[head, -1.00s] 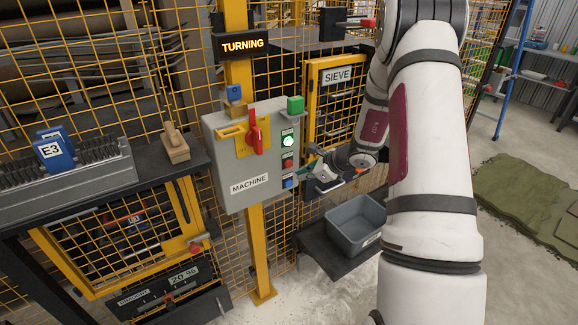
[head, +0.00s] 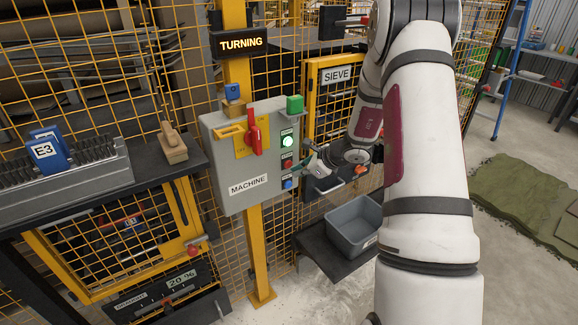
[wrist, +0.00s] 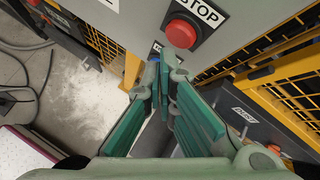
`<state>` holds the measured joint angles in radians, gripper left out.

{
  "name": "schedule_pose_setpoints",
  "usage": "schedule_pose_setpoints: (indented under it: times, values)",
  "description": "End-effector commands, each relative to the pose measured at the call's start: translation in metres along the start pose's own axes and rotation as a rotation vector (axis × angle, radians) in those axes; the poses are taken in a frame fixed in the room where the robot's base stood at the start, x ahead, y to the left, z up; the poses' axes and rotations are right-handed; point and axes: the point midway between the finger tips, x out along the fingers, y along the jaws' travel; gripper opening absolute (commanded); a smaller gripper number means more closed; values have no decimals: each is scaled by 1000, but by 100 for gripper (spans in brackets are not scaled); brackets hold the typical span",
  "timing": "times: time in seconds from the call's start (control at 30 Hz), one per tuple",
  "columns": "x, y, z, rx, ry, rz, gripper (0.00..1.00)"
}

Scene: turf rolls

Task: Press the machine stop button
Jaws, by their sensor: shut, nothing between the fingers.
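The grey machine box (head: 217,162) is mounted on a yellow post and labelled MACHINE. On its right side are a lit green lamp (head: 288,142), a red stop button (head: 287,163) and a blue button (head: 287,183). In the wrist view the round red stop button (wrist: 181,34) sits beside its STOP label (wrist: 200,14). My gripper (wrist: 165,72) is shut and empty, its teal-padded fingertips just below the button in that view. I cannot tell whether they touch it. In the head view my gripper (head: 308,167) is just right of the box's button column.
A TURNING sign (head: 241,43) is lit above the box. Yellow mesh fencing surrounds the box.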

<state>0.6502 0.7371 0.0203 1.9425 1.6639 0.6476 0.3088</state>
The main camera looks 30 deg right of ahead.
Motion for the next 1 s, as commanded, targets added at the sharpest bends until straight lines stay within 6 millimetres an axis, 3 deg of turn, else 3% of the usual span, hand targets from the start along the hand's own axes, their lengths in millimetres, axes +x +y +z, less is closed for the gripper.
schedule_pose_setpoints:
  times: [1.0]
  values:
    - [6,-4,4,0,0,0,0]
